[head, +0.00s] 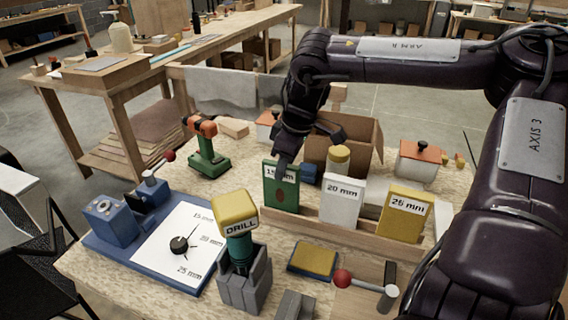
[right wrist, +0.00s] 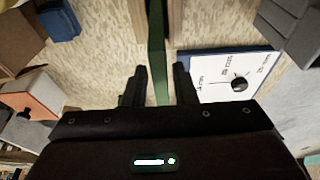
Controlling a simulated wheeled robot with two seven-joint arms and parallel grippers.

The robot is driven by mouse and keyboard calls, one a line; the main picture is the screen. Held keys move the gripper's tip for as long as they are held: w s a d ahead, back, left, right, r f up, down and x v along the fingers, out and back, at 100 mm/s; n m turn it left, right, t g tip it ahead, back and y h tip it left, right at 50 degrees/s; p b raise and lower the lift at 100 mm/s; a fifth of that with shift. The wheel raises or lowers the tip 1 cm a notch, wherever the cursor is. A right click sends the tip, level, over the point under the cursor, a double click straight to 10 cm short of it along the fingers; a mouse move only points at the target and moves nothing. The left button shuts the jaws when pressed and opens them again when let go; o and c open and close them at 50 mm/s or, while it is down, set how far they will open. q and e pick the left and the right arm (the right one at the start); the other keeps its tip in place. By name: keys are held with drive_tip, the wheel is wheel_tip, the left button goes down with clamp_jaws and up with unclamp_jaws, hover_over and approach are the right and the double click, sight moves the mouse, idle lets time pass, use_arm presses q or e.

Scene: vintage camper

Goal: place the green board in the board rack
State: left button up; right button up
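The green board (head: 281,187), marked 15 mm, stands upright at the left end of the wooden board rack (head: 340,233). Its foot is behind the rack's front rail. In the right wrist view the green board (right wrist: 157,50) is a thin edge-on strip running between the rack's two rails (right wrist: 176,18). My right gripper (head: 286,160) is at the top of the green board, pointing down. In the right wrist view its fingers (right wrist: 160,72) are apart on either side of the board, with gaps showing. My left gripper is not in view.
A white board (head: 342,203) and a yellow board (head: 402,215) stand in the same rack. Nearby are a drill (head: 236,225), a blue-based dial panel (head: 183,243), a cardboard box (head: 365,140) and a yellow-topped pad (head: 313,260). A red-knobbed lever (head: 365,285) is in front.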

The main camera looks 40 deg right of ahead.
drive_tip(key=shift+o, duration=0.7)
drive_tip(key=shift+r, duration=0.1)
drive_tip(key=shift+r, duration=0.6)
drive_tip(key=v, duration=1.1)
drive_tip(key=shift+s+b, duration=0.2)
drive_tip(key=shift+b, duration=0.15)
drive_tip(key=shift+d, duration=0.15)
